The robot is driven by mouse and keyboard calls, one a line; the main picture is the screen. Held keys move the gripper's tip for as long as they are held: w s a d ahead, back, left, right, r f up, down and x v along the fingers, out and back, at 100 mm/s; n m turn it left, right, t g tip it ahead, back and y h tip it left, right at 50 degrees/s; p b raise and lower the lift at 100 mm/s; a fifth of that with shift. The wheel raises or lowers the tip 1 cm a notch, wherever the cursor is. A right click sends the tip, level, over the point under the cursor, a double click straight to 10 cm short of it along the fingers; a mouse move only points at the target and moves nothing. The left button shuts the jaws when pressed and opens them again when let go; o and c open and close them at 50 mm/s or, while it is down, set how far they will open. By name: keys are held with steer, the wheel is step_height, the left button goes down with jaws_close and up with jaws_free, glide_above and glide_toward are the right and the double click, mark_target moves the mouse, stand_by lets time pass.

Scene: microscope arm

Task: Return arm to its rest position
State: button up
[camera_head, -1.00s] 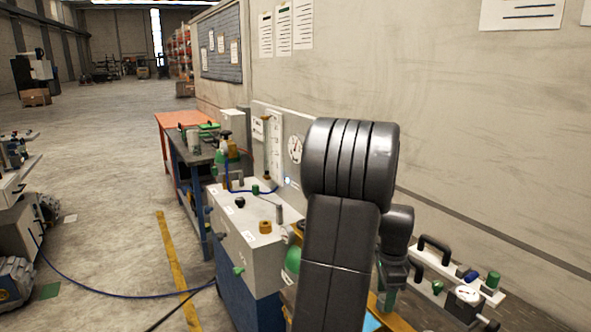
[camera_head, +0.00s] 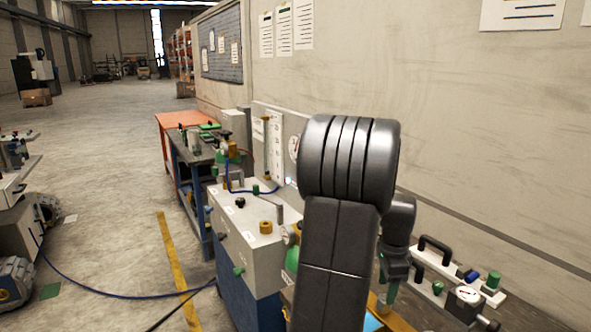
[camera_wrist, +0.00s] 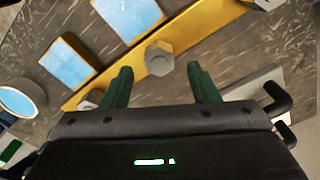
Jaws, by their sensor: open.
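My gripper (camera_wrist: 160,88) is open, its two green fingers spread and empty above a dark marbled bench top (camera_wrist: 205,60). A grey hex nut or bolt head (camera_wrist: 159,57) on a yellow bar (camera_wrist: 128,68) shows beyond and between the fingertips; no contact is visible. In the head view my dark arm stands up in the middle right and hides part of the bench behind it. The fingers are mostly hidden there. No microscope can be made out in either view.
Pale blue tiles (camera_wrist: 68,62) lie beside the yellow bar. A plate with a black handle (camera_head: 436,246) and a gauge (camera_head: 468,295) stand at the right. A white-topped cabinet (camera_head: 245,232) stands left of my arm. A blue cable (camera_head: 110,294) crosses the open floor (camera_head: 110,180).

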mark_target(384, 300)
step_height(384, 300, up, 9)
step_height(384, 300, down, 14)
steer(key=shift+r, duration=0.1)
steer(key=shift+n, duration=0.5)
steer(key=n, duration=0.3)
steer(key=shift+s+r+n, duration=0.1)
steer(key=shift+n, duration=0.3)
steer(key=n, duration=1)
steer(key=shift+n, duration=2.3)
steer(key=shift+d, duration=0.1)
